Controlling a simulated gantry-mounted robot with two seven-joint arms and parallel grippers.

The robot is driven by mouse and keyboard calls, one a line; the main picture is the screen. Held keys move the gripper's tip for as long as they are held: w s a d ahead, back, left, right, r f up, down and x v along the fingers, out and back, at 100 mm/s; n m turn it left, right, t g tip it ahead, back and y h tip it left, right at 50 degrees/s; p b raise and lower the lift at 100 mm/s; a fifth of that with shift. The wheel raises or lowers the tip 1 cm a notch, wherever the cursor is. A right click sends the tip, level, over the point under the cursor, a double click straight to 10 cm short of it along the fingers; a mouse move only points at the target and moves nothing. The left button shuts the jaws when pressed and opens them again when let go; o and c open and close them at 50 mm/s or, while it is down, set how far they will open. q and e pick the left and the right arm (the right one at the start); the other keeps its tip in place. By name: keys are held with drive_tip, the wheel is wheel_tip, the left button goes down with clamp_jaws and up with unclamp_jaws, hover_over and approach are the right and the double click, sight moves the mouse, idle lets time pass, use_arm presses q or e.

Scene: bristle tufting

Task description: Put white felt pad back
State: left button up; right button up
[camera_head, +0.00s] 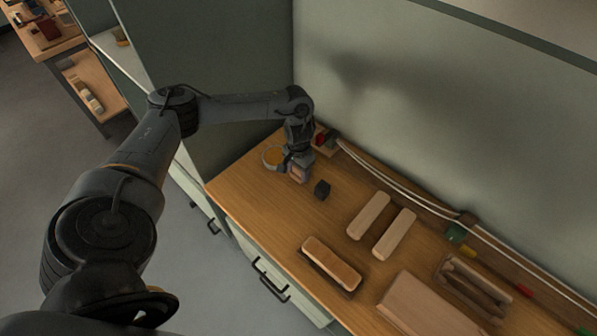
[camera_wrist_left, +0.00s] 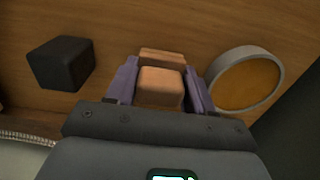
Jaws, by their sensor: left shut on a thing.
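My left gripper (camera_head: 297,176) is low over the far left part of the wooden bench. In the left wrist view its two purple fingers (camera_wrist_left: 160,88) are shut on a small pinkish-tan block (camera_wrist_left: 160,86). A second brown wooden face (camera_wrist_left: 162,55) shows just beyond that block; I cannot tell whether it is a separate piece. No clearly white pad shows, and I cannot tell whether the held block is the felt pad. My right gripper is not in view.
A dark cube (camera_head: 322,190) and a round amber dish (camera_head: 271,157) flank the gripper. Two pale wooden bars (camera_head: 369,215), a brush-like block (camera_head: 331,263) and a large board (camera_head: 428,308) lie nearer on the bench. A wall stands behind.

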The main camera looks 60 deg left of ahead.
use_arm(q)
drive_tip(key=shift+f, duration=0.25)
drive_tip(key=o, duration=0.9)
drive_tip(key=shift+o, duration=0.2)
drive_tip(key=shift+r, duration=0.35)
wheel_tip(320, 180, up, 10)
drive_tip(key=p, duration=0.4)
drive_tip(key=shift+f+p, duration=0.1)
drive_tip(key=shift+p, duration=0.3)
drive_tip(key=shift+r+p, duration=0.65)
drive_tip(key=shift+r, duration=0.25)
